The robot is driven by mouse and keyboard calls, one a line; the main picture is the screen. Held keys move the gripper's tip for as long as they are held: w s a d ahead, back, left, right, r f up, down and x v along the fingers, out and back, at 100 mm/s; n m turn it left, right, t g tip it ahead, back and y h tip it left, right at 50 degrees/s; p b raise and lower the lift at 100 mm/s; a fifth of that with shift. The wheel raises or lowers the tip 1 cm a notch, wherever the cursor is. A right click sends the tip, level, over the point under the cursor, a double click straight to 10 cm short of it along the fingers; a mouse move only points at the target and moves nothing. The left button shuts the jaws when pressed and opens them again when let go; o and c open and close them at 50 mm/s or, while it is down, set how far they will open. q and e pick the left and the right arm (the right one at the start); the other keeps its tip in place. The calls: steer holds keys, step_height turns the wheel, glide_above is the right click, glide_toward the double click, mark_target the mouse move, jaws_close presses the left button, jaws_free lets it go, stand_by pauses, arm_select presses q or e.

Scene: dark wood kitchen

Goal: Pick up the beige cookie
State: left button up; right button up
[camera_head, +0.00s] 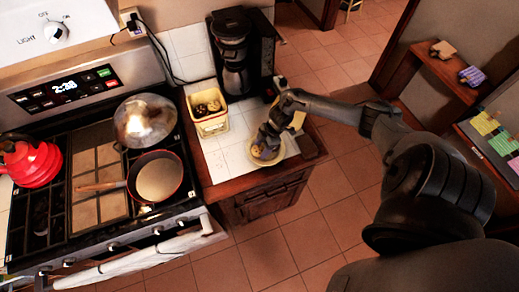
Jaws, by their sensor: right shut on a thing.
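My right gripper (267,146) reaches down over the small counter from the right, into a small pale yellow dish (268,161). It is shut on the beige cookie, which is small in this view and mostly hidden by the dark fingers. The gripper is low, at the dish; I cannot tell whether the cookie is clear of the dish's bottom. My left gripper is not in view.
A yellow-and-white container (211,125) with dark round items stands left of the dish. A black coffee maker (233,50) stands behind. The stove at left holds a pan (160,178), a metal lid (145,118) and a red kettle (32,162).

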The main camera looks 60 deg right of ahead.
mark_target(258, 150)
steer(key=shift+r, duration=0.15)
steer(key=shift+r, duration=0.5)
step_height(258, 150, up, 3)
steer(key=shift+f, duration=0.2)
steer(key=s+d+r+p, duration=0.3)
steer(key=s+r, duration=0.4)
steer(key=s, duration=0.4)
steer(key=shift+p, duration=0.9)
steer(key=shift+s+d, duration=0.1)
steer(key=shift+s, duration=0.05)
